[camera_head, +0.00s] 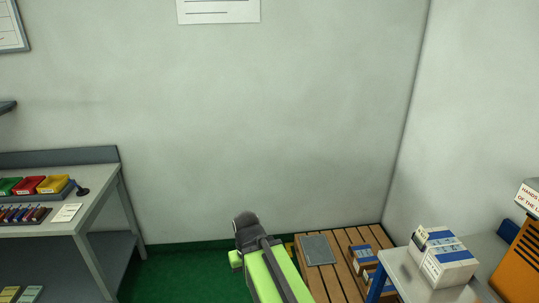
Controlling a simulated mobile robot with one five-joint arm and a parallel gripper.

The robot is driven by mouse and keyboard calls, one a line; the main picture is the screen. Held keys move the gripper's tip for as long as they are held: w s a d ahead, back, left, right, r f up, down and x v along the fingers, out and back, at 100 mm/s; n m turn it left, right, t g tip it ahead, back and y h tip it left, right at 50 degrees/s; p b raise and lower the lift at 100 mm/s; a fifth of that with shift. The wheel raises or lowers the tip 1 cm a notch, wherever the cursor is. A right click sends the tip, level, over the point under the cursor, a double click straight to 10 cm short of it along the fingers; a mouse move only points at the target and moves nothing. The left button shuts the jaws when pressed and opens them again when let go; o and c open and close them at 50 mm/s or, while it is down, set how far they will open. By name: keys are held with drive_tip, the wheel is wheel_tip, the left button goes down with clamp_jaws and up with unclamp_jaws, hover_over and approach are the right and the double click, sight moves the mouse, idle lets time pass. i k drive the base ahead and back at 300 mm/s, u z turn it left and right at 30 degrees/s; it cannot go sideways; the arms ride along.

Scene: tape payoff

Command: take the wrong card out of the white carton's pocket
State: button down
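A white carton (448,262) with blue bands stands on a small grey table at the lower right. A small pale patch with dark marks shows on its left face, and another pale piece stands up at its upper left edge. I cannot tell which of these is the pocket or a card. My green and dark arm rises from the bottom centre, well left of the carton. Its fingers do not show, so I cannot see whether my gripper holds anything.
The grey table (408,274) has blue legs. Left of it lies a wooden pallet (345,237) with a grey sheet (318,249) and small boxes. An orange machine (522,262) stands far right. A workbench (95,205) with coloured bins stands left. Green floor (185,272) is clear between.

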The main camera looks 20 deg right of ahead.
sight(421, 234)
drive_tip(key=z, duration=1.7)
drive_tip(key=k, duration=0.65)
drive_tip(key=u, duration=0.3)
drive_tip(key=i, duration=1.15)
drive_tip(key=u, duration=0.8)
drive_tip(key=i, duration=0.45)
drive_tip(key=u, duration=0.2)
